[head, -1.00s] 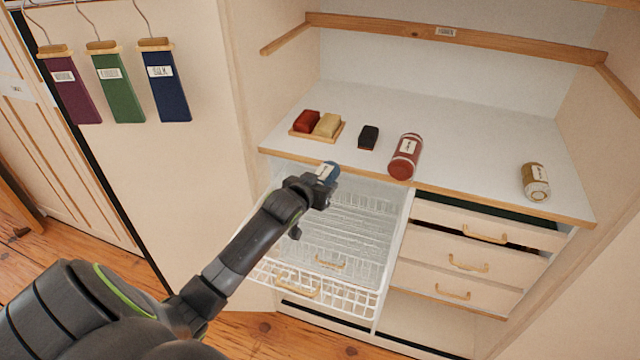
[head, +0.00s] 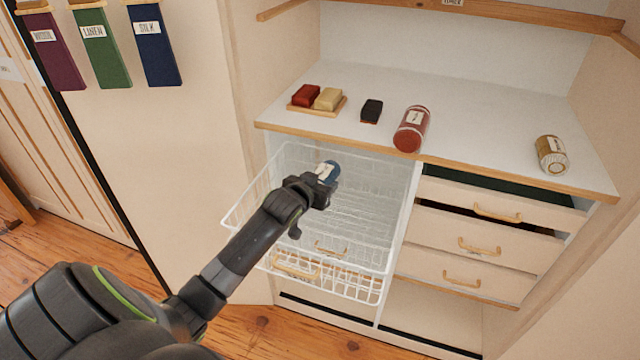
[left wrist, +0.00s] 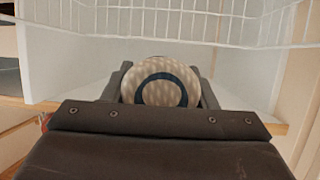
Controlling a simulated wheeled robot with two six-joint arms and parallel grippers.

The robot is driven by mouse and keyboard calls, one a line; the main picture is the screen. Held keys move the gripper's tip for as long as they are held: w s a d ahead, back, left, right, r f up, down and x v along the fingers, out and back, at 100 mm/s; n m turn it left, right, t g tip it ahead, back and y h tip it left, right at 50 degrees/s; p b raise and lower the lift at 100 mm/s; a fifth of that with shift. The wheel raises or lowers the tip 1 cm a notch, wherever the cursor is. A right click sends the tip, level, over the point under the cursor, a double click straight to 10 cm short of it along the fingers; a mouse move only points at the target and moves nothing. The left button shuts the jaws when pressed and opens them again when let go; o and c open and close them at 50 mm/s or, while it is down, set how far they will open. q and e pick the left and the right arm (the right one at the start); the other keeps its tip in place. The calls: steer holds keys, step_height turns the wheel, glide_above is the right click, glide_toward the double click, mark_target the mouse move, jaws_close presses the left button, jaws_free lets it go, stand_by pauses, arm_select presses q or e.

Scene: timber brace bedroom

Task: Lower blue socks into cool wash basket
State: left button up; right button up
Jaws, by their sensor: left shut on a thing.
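The blue socks (head: 328,171) are a small rolled bundle with a pale label, held at the tip of my left gripper (head: 322,183). In the left wrist view the bundle's round, pale end with a dark blue ring (left wrist: 160,88) sits between the fingers, and the gripper is shut on it. The white wire basket (head: 345,262) is pulled out below the counter at the left of the unit. The socks are over the basket's opening in the head view; their exact height against the rim is hard to tell. My right gripper is not in view.
The counter (head: 480,140) above holds red and cream blocks on a wooden tray (head: 318,106), a dark block (head: 371,111), a red bottle (head: 411,130) and a tan roll (head: 552,155). Wooden drawers (head: 485,235) stand right of the basket. Labelled cloth swatches (head: 155,45) hang at left.

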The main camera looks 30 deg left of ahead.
arm_select(q)
steer(key=shift+w, duration=0.2)
steer(key=shift+w+a, duration=0.15)
steer(key=shift+w, duration=0.5)
